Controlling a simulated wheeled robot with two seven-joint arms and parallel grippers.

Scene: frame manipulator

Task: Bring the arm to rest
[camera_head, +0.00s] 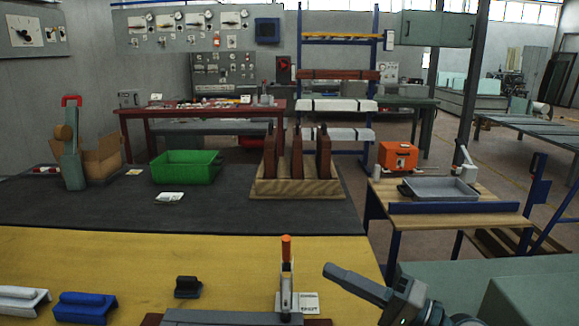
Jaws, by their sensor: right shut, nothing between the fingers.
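My right gripper (343,277) comes in at the bottom right, pointing up and left above the front of the workbench. Its fingers are together with nothing visible between them. It is to the right of an upright clamp with an orange handle (287,250), apart from it in the picture. The clamp stands at the end of a grey bar (215,317) at the bottom edge, which is partly cut off. My left gripper is not in view.
The yellow mat (130,262) holds a black block (188,287), a blue piece (83,306) and a grey piece (20,299). Behind are a green bin (186,168) and a wooden rack (297,187) with brown boards. A wooden side table (450,218) stands right.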

